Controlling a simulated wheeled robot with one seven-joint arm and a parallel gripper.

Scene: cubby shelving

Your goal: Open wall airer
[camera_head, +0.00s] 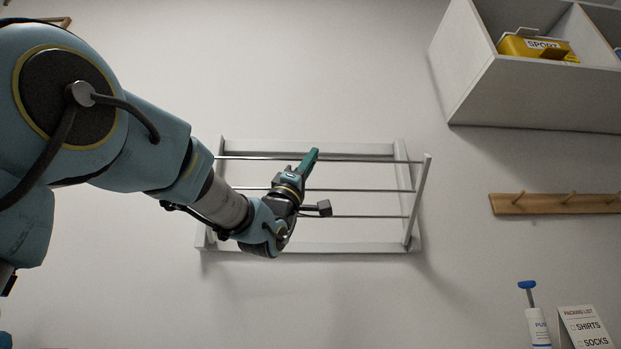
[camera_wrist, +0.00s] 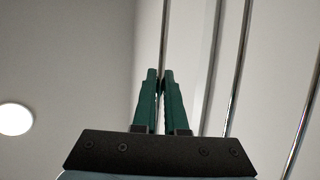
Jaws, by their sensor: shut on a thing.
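The wall airer (camera_head: 350,247) is a pale rectangular frame on the wall, in the middle of the head view. Its front part, with side bars (camera_head: 418,205) and thin metal rods, leans out from the wall at the top. My gripper (camera_head: 312,156) has green fingers and reaches up to the top rod (camera_head: 375,160). In the wrist view my gripper (camera_wrist: 160,78) is shut on this top rod (camera_wrist: 165,35), which runs between the fingertips. Other airer rods (camera_wrist: 238,70) show to the right there. My arm hides part of the airer's left side.
An open white cubby shelf (camera_head: 530,95) with a yellow "SPORT" box (camera_head: 535,47) hangs at upper right. A wooden peg rail (camera_head: 550,204) is on the right wall. A pump bottle (camera_head: 538,325) and packing-list sign (camera_head: 587,328) stand at lower right. The wall below the airer is bare.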

